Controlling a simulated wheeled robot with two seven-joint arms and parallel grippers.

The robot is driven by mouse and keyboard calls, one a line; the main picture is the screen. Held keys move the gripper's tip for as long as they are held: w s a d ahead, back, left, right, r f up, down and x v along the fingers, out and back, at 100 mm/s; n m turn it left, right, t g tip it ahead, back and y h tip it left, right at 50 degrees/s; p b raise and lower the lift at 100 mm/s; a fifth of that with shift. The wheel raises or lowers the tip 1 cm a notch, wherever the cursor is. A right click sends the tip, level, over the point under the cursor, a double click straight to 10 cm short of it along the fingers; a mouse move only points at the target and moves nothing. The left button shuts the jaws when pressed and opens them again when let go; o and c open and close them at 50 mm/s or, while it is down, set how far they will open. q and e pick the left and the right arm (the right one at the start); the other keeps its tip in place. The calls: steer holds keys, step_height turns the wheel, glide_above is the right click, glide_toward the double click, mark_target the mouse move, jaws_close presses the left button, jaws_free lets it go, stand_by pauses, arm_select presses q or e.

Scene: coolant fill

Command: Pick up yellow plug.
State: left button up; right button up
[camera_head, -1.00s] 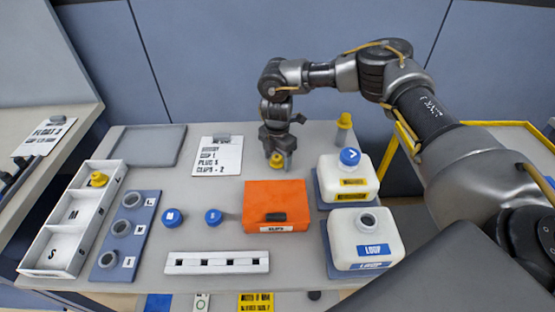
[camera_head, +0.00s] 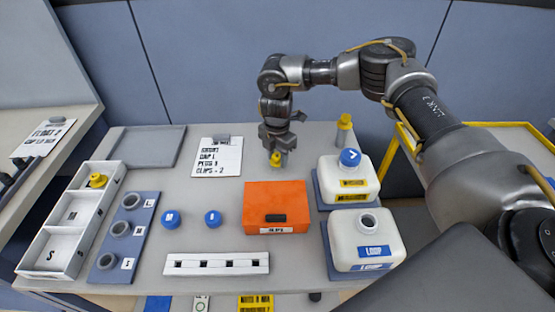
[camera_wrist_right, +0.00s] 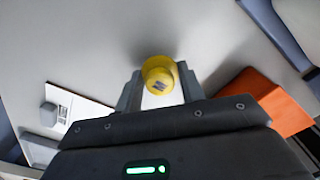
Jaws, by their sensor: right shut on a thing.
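A yellow plug (camera_head: 277,159) is between the fingertips of my right gripper (camera_head: 277,150), above the back middle of the table, behind the orange box. The right wrist view shows the yellow plug (camera_wrist_right: 159,75) with a dark letter on its top, held between the two grey fingers of my right gripper (camera_wrist_right: 160,90). The right gripper is shut on it. Another yellow plug (camera_head: 98,180) sits in the far compartment of the white tray at the left. A yellow-topped piece (camera_head: 344,121) stands at the table's back right corner. My left gripper is not in view.
An orange box (camera_head: 276,207) lies just in front of the plug. Two white jugs, one blue-capped (camera_head: 342,180) and one open (camera_head: 366,237), stand at the right. A clipboard (camera_head: 217,157), two blue caps (camera_head: 212,218) and a white slotted rack (camera_head: 216,263) lie around the middle.

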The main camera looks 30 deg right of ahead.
step_height(320, 180, up, 2)
steer(key=shift+s+r+b, duration=0.15)
steer(key=shift+r+b, duration=0.05)
steer(key=shift+b, duration=0.25)
steer(key=s+r+b, duration=0.1)
steer(key=s+r, duration=0.3)
steer(key=s, duration=0.3)
steer(key=s+a+r, duration=0.1)
steer(key=s+r, duration=0.4)
steer(key=s, duration=0.1)
steer(key=shift+s+a+r+b, duration=0.15)
steer(key=shift+s+r+b, duration=0.1)
steer(key=shift+s+b, duration=0.1)
